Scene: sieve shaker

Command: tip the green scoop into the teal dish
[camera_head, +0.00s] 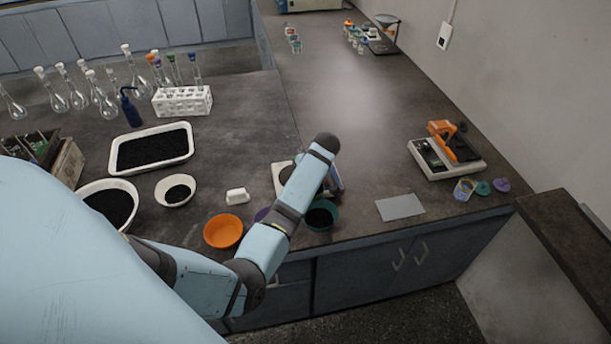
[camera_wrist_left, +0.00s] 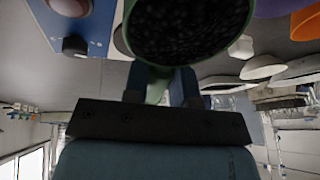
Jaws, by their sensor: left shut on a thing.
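My left gripper (camera_wrist_left: 160,90) is shut on the handle of the green scoop (camera_wrist_left: 157,84) in the left wrist view. Its round bowl shows just beyond the fingers, with dark grains in it. In the head view my left arm hides most of the gripper, and I cannot make out the scoop there. The teal dish (camera_head: 334,222) stands near the front counter edge, just below the end of my arm, with dark material showing inside. The exact gap between scoop and dish cannot be told. My right gripper is not in view.
An orange dish (camera_head: 223,231) and a partly hidden purple dish (camera_head: 262,215) stand left of the teal dish. A white block (camera_head: 237,196) lies behind them. A grey plate (camera_head: 400,207) lies to the right. A white tray (camera_head: 113,168) of black grains is at left.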

